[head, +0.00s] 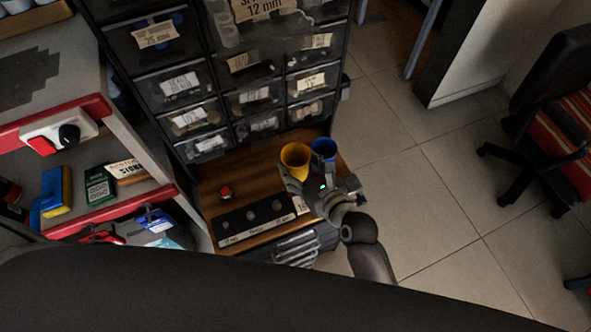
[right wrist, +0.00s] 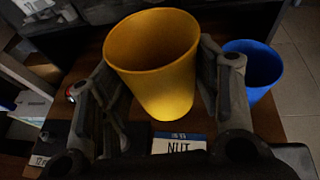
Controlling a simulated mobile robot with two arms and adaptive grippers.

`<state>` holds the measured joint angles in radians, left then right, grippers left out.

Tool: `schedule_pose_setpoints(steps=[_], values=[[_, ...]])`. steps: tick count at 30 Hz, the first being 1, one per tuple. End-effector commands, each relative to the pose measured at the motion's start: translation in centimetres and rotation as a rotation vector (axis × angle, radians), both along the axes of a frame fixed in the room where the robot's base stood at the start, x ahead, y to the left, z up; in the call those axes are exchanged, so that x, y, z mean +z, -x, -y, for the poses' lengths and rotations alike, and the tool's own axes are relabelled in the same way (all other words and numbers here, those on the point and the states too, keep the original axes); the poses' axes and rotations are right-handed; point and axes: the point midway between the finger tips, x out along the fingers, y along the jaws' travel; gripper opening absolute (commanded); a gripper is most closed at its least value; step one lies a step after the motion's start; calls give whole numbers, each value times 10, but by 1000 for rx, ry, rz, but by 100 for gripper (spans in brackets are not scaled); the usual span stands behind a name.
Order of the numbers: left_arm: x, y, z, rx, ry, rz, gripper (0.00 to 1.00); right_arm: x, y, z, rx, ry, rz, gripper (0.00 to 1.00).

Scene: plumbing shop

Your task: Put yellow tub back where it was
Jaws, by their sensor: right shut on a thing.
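The yellow tub (head: 296,154) is an open-topped cup that narrows downward. My right gripper (head: 299,172) is shut on it, and in the right wrist view the yellow tub (right wrist: 158,65) sits between the two fingers with its mouth up. The gripper is over the right part of a wooden surface (head: 228,178) in front of the drawer cabinet. Whether the tub's base touches the wood is hidden. My left gripper is not in view.
A blue tub (head: 323,147) stands close to the right of the yellow one. A label reading NUT (right wrist: 179,144) shows below the yellow tub.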

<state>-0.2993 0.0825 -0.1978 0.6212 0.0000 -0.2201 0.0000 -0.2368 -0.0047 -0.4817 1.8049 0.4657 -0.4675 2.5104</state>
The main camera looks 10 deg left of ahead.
Motion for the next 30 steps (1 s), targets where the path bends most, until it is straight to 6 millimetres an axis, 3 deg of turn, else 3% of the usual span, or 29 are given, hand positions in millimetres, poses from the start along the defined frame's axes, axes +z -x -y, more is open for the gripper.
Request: schedule_pose_setpoints(steps=[4,11,17,29,30], values=[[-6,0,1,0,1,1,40,-19,-14,-9,1,0,3,35],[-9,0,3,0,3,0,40,-32,-23,-15,0,0,1,35],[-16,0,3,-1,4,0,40,-60,-23,-15,1,1,2,35],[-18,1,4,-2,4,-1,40,-65,-23,-15,0,-3,2,35],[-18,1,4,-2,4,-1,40,-66,-23,-15,0,-3,2,59]])
